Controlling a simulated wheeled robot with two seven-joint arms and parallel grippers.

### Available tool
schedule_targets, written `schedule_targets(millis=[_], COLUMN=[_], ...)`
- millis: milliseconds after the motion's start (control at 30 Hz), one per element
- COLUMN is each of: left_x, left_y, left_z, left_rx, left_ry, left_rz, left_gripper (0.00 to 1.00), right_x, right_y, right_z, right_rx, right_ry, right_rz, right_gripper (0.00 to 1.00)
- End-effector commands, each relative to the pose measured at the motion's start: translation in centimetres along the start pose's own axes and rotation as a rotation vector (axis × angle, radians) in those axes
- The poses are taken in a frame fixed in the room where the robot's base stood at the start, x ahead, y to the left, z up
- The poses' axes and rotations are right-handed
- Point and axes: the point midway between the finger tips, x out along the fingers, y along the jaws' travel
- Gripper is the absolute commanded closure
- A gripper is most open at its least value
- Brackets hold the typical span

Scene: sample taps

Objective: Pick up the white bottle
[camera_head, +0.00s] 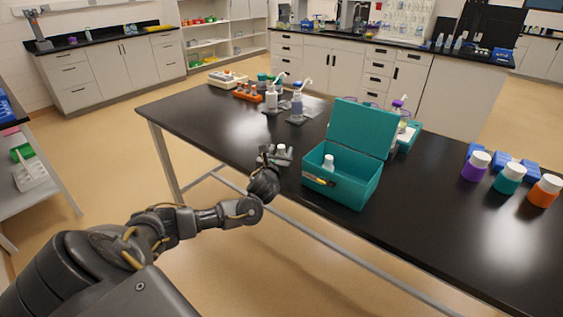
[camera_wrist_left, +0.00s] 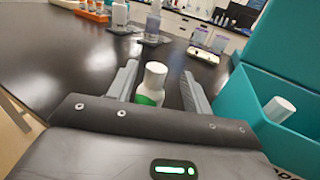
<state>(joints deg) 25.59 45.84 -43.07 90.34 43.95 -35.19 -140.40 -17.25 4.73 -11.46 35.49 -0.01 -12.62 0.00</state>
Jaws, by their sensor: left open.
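A white bottle with a green label (camera_wrist_left: 152,84) stands upright on the black table, between the two fingers of my left gripper (camera_wrist_left: 155,88). The left gripper is open, with dark gaps between the bottle and each finger. In the head view the left gripper (camera_head: 275,157) is at the table's near edge, left of the teal box, and it hides most of that bottle; the white cap (camera_head: 281,148) shows. Another white bottle (camera_head: 328,162) stands inside the open teal box (camera_head: 345,188); its top also shows in the left wrist view (camera_wrist_left: 279,108). My right gripper is not in view.
The teal box (camera_wrist_left: 262,95) stands close to the right of the left gripper, its lid raised. Pump bottles (camera_head: 297,103) and an orange rack (camera_head: 247,95) stand farther back. Purple, teal and orange jars (camera_head: 510,178) stand at right. The table left of the gripper is clear.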

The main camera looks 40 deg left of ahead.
Motion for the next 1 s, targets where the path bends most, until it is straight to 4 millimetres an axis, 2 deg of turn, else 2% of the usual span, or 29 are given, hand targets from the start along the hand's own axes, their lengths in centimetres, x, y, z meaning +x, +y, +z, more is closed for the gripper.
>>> schedule_targets(millis=[400,700,767,1000], left_x=[4.6,5.1,5.1,5.1], left_y=[0.5,0.4,0.4,0.4], left_z=[-0.4,-0.5,-0.5,-0.5], left_rx=[0.000,0.000,0.000,0.000], left_ry=[0.000,0.001,0.001,0.001], left_rz=[0.002,-0.001,-0.001,0.000], left_gripper=[0.50,0.50,0.55,0.86], right_x=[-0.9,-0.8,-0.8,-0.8], right_y=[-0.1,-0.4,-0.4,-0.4], right_z=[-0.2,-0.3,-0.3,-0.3], right_rx=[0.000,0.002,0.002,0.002], right_ry=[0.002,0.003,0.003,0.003], right_rz=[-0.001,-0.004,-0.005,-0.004], right_gripper=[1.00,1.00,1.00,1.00])
